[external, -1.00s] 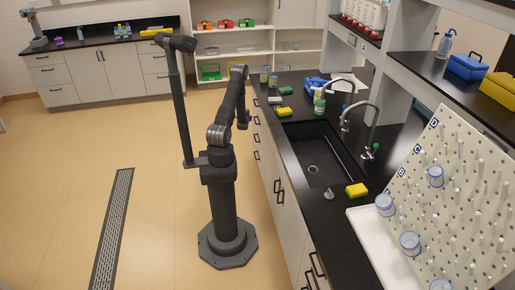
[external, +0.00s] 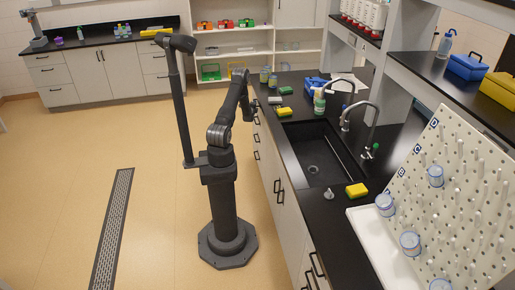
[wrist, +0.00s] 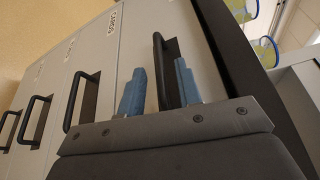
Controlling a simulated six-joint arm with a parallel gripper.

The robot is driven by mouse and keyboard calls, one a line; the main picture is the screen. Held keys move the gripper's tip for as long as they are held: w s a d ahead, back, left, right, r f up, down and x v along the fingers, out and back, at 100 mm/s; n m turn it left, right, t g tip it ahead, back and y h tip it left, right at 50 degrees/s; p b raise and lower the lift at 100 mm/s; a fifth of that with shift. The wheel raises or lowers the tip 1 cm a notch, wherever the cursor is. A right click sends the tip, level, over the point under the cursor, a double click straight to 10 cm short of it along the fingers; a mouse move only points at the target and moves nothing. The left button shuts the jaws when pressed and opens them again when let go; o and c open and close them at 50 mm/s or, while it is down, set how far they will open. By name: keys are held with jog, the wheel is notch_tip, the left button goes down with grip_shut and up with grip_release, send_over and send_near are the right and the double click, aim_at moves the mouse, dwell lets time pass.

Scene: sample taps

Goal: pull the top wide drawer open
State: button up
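The top drawer (wrist: 185,25) shows in the wrist view as the pale front beside the dark countertop edge. The view is turned, so the countertop lies to the right. The drawer's black bar handle (wrist: 158,62) stands between the two blue fingers of my gripper (wrist: 161,68). The fingers are apart, with a gap visible on each side of the handle. Whether the fingertips reach fully past the bar is hard to tell. In the external view my gripper (external: 252,108) is small and dark at the cabinet front, near the counter's far end.
Lower drawers with black handles (wrist: 84,100) lie to the left in the wrist view. The counter (external: 325,215) holds a sink, bottles and sponges (external: 357,190). Open floor (external: 165,240) lies left of the cabinet, around my base.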

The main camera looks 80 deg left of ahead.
jog(key=shift+x, duration=1.6)
grip_shut()
